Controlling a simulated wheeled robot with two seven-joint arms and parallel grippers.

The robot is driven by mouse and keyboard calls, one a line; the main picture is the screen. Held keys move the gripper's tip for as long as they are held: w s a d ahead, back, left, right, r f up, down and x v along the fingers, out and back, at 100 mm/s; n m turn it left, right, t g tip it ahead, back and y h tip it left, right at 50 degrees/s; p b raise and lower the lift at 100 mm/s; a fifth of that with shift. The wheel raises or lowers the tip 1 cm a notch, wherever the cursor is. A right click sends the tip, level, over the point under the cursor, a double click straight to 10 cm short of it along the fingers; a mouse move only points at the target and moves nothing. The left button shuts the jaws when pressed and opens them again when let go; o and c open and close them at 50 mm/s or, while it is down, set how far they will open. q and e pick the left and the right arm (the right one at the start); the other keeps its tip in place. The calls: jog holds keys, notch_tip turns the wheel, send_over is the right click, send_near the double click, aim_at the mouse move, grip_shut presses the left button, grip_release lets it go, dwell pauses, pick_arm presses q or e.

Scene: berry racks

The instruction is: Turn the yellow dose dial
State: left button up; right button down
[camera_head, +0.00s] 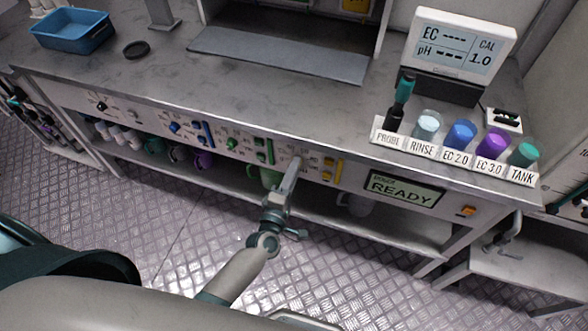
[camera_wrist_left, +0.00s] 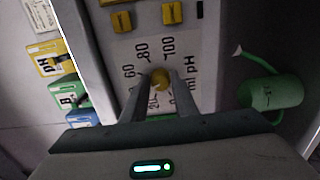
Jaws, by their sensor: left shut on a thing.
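The yellow dose dial (camera_wrist_left: 161,78) shows in the left wrist view on a light panel with a printed scale marked 60, 80, 100 and "ml pH". My left gripper (camera_wrist_left: 160,88) is shut on the dial, with one finger on each side of it. In the head view my left gripper (camera_head: 292,172) reaches the bench's front panel, and it hides the dial there. My right gripper is not in view.
A display reading READY (camera_head: 400,193) is right of my gripper. A meter (camera_head: 459,45) and labelled cups, including a blue one (camera_head: 460,134), stand on the bench. A blue tray (camera_head: 72,32) is at the far left.

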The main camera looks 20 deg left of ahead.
pick_arm(q)
jog(key=o, duration=1)
jog(key=s+b, duration=0.1)
jog(key=s, duration=0.4)
jog(key=s+b, duration=0.1)
jog(key=s, duration=0.5)
jog(key=s+b, duration=0.1)
jog(key=s, duration=0.5)
jog(key=shift+s+a, duration=0.25)
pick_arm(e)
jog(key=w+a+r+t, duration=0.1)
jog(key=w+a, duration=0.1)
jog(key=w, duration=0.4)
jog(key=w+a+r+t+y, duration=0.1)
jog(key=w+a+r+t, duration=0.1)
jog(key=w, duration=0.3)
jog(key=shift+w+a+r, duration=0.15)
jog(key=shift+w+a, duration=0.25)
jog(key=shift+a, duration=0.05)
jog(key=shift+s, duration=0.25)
